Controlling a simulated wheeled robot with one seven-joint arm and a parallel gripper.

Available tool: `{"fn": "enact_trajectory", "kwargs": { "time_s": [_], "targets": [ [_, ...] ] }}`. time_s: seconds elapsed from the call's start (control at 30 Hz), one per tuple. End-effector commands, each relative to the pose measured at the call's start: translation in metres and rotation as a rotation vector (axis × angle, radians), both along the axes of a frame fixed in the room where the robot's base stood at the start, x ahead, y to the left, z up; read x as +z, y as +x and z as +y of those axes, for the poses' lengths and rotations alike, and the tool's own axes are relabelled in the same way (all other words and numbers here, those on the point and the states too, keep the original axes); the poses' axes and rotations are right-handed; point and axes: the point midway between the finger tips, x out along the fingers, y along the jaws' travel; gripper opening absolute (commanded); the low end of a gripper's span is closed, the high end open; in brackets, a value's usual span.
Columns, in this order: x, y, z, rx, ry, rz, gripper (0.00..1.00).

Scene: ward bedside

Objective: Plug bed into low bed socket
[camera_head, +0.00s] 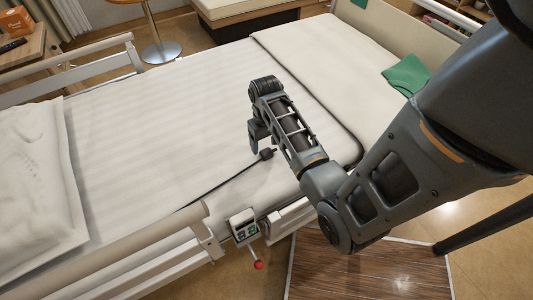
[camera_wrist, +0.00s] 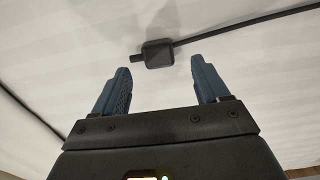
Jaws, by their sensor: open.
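The bed (camera_head: 150,120) has a white mattress and side rails. A black plug (camera_head: 267,154) with a dark cable (camera_head: 222,183) lies on the mattress near its near edge. The cable runs left toward the near side rail. In the wrist view the plug (camera_wrist: 158,54) is just beyond the fingertips, between their lines, with its cable leading off to the right. My gripper (camera_wrist: 163,72) is open and empty, above the mattress. In the head view my gripper (camera_head: 256,137) is beside the plug, apart from it. No low bed socket can be made out in either view.
A control box (camera_head: 244,226) with a red-knobbed lever hangs at the near bed side. The near rail (camera_head: 150,255) stands left of it. A pillow (camera_head: 35,185) lies at left, a folded blanket (camera_head: 325,75) and green cloth (camera_head: 407,75) at right. The middle mattress is clear.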

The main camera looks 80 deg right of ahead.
Motion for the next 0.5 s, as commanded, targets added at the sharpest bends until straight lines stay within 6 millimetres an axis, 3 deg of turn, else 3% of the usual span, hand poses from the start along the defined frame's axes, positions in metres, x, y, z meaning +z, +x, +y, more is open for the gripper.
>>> {"fn": "enact_trajectory", "kwargs": {
  "time_s": [0.23, 0.5],
  "targets": [
    [-0.034, -0.003, 0.001, 0.000, 0.002, 0.001, 0.74],
    [-0.040, -0.003, 0.000, 0.000, 0.000, 0.000, 0.74]
  ]
}}
